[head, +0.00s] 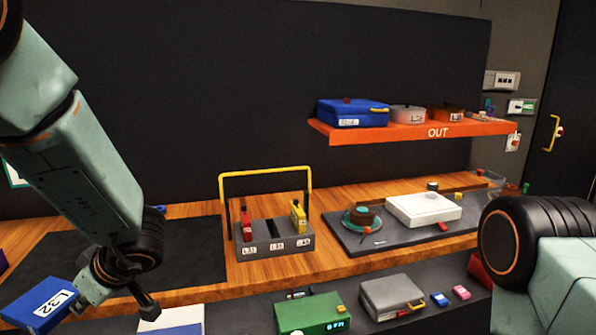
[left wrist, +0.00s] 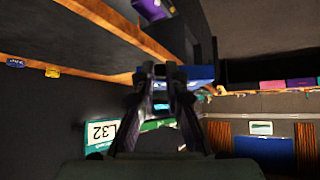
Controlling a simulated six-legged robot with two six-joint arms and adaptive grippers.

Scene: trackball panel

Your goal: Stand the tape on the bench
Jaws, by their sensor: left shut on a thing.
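The tape is a blue block with a white label reading L32 (head: 45,302), at the lower left of the head view. My left gripper (head: 90,292) is shut on its right end and holds it tilted, in front of the bench's front edge. In the left wrist view a blue piece of it (left wrist: 200,74) shows at the fingertips (left wrist: 163,75); the fingers hide part of it. The wooden bench (head: 345,262) runs along the dark wall. Only part of my right arm shows at the right; its gripper is out of view.
A grey rack (head: 272,247) with a yellow handle holds a red and a yellow block, with a gap between. A dark mat (head: 150,250) lies left of it. A tray (head: 415,235) with a white box stands right. A green device (head: 308,314) and grey case (head: 392,295) are in front, lower.

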